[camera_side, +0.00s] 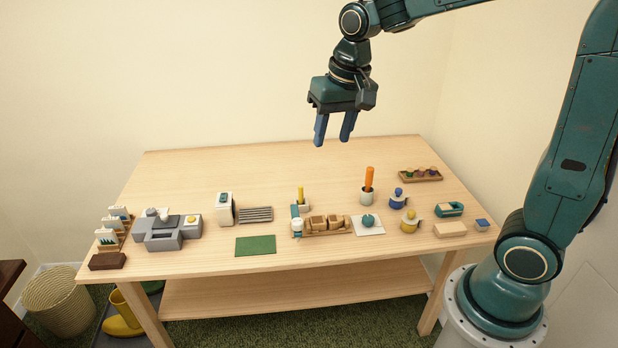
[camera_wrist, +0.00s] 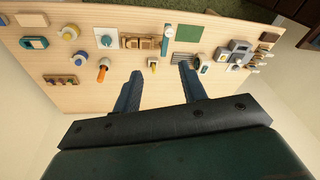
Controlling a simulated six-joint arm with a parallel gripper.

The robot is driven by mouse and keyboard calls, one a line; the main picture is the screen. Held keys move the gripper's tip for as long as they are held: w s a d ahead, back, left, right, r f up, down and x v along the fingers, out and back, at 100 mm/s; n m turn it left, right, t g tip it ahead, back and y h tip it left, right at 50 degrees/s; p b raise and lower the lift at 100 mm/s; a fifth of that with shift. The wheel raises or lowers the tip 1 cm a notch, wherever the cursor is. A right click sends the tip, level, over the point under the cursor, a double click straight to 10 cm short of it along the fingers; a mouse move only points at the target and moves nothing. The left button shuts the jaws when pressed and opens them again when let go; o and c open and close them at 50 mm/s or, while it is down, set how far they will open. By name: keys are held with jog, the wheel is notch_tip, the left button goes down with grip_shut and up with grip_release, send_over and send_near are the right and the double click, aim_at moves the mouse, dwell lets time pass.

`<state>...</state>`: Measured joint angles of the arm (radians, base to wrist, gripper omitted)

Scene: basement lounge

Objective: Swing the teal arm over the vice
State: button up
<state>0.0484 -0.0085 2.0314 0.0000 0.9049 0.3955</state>
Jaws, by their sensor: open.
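My gripper (camera_side: 333,136) is open and empty, high above the back of the table with its blue fingers pointing down. Its fingers also show in the wrist view (camera_wrist: 160,72). A grey blocky fixture (camera_side: 163,240) with a yellow button sits at the left and may be the vice. It also shows in the wrist view (camera_wrist: 238,48). My gripper is far from both.
A cup with an orange stick (camera_side: 368,186) stands behind. The table's back left is clear.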

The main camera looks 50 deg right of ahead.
jog(key=w+d+f+m+g, duration=0.1)
jog(key=w+f+m, duration=0.1)
jog(key=w+f, duration=0.35)
jog(key=m+g, duration=0.1)
jog(key=m, duration=0.1)
send_over(296, 215)
notch_tip(296, 215, down, 8)
jog(key=shift+f, duration=0.1)
notch_tip(296, 215, down, 14)
jog(key=shift+r, duration=0.1)
dwell(0.3)
jog(key=shift+c, duration=0.2)
grip_shut()
